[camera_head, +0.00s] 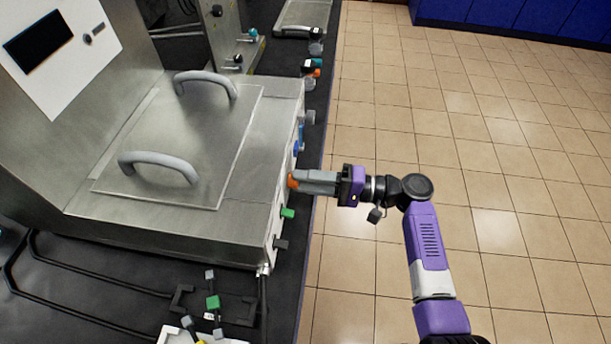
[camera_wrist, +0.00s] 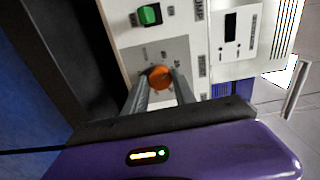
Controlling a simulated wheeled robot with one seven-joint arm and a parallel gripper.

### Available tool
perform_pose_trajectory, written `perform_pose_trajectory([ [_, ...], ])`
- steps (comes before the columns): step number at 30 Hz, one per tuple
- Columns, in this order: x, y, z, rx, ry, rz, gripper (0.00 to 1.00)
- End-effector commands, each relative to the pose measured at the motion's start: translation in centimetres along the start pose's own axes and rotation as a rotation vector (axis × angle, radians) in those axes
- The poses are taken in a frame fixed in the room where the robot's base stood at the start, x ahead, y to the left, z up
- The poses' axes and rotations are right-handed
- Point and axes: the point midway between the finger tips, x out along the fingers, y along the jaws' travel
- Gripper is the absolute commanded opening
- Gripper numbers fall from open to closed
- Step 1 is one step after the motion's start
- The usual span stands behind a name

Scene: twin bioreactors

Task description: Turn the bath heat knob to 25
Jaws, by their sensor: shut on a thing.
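The orange knob (camera_wrist: 160,77) sits on a grey plate on the front panel of the steel bath (camera_head: 255,180). In the wrist view my gripper (camera_wrist: 161,80) has one finger on each side of the knob and is shut on it. In the head view my gripper (camera_head: 295,180) reaches the panel from the right, and a bit of orange shows at its fingertips. The scale marks around the knob are too small to read, so the setting cannot be told.
A green switch (camera_wrist: 149,15) is on the panel near the knob; it also shows in the head view (camera_head: 287,213). A small dark display (camera_wrist: 230,29) is beside it. A lid with two handles (camera_head: 160,165) covers the bath. Open tiled floor (camera_head: 400,120) lies to the right.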

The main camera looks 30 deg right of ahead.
Motion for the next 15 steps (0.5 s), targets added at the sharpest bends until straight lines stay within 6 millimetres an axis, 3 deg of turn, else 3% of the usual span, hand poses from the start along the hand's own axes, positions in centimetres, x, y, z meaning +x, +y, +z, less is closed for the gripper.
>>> perform_pose_trajectory([
  [15, -0.07, 0.05, -0.03, 0.21, 0.002, 0.001, 0.0],
])
